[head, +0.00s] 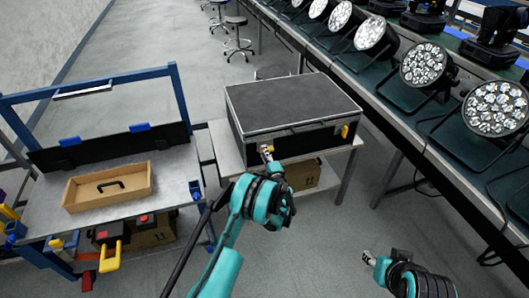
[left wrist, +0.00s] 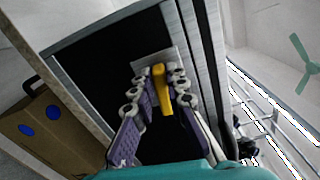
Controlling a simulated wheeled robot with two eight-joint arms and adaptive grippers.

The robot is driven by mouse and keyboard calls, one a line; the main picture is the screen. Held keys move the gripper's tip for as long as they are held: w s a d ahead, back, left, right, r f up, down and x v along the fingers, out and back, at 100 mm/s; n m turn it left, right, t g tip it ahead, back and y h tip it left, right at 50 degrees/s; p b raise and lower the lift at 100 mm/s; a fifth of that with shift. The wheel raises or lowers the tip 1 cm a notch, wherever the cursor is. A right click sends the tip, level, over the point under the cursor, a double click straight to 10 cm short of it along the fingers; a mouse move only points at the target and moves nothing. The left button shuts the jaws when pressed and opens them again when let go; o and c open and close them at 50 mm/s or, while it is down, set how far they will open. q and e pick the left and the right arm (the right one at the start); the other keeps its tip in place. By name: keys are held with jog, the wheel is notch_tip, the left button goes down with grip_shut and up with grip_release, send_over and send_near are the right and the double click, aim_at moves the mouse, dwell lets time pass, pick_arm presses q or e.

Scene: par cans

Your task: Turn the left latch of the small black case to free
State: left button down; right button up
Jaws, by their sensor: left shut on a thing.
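The small black case (head: 290,104) stands shut on a low grey table, with silver edges along its lid. Its left latch is a yellow piece on a metal plate, seen between my fingers in the left wrist view (left wrist: 159,76). My left gripper (head: 266,151) is at the case's front face and shut on the left latch, one finger on each side of it. A second yellow latch (head: 345,131) shows at the right of the front face. My right gripper (head: 368,257) is low at the right, apart from the case; its fingers are too small to judge.
A workbench (head: 180,187) with a wooden tray (head: 108,187) stands at the left. A long table with several par cans (head: 424,64) runs along the right. A cardboard box (head: 303,175) sits under the case's table. Stools (head: 237,45) stand behind on open floor.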

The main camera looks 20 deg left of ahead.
pick_arm(q)
jog(key=shift+f+n, duration=0.2)
jog(key=shift+n, duration=0.7)
jog(key=c, duration=1.5)
grip_release()
jog(key=shift+c, duration=0.2)
jog(key=v, duration=0.7)
jog(key=shift+s, duration=0.25)
jog(key=shift+d, duration=0.1)
